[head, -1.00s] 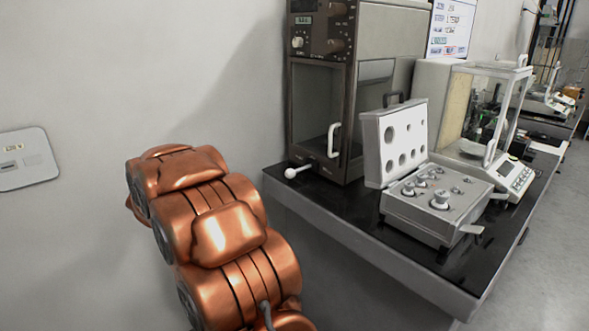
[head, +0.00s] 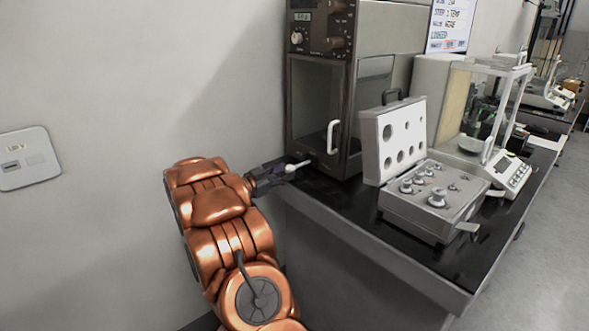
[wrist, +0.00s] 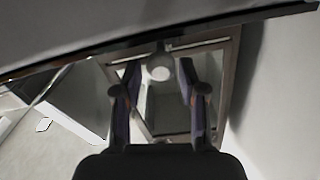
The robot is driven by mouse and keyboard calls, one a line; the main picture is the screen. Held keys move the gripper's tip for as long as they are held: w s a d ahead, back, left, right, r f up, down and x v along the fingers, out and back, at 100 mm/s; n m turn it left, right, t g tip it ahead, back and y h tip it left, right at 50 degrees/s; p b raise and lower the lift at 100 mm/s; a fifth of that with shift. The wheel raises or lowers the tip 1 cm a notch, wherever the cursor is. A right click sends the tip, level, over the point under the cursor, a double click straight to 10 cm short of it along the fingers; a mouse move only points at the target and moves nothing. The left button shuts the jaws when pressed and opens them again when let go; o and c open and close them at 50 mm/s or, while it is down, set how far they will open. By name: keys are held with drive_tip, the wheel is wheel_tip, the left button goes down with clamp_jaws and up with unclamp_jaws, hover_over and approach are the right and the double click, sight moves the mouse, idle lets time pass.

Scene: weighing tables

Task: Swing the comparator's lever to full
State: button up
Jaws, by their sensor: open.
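The comparator (head: 320,100) is the tall dark brown cabinet with a glass front at the back left of the table. Its lever (head: 304,163) sticks out low at the front and ends in a white ball knob (head: 290,168), pointing left. My gripper (head: 277,171) is open at the knob, coming from the left. In the wrist view, the knob (wrist: 160,68) shows between the two fingertips of my gripper (wrist: 159,78), with gaps on both sides. I cannot tell how deep it sits between them. The lever's stem is mostly hidden behind the knob there.
The dark table top (head: 335,205) holds an open case of weights (head: 430,225) to the right of the comparator. A glass-walled balance (head: 485,125) stands behind it. A white wall display (head: 450,25) hangs behind. The wall panel (head: 27,158) is at left.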

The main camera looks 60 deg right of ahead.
sight(295, 168)
drive_tip(key=shift+x, duration=2.6)
clamp_jaws()
drive_tip(key=shift+w+f, duration=0.1)
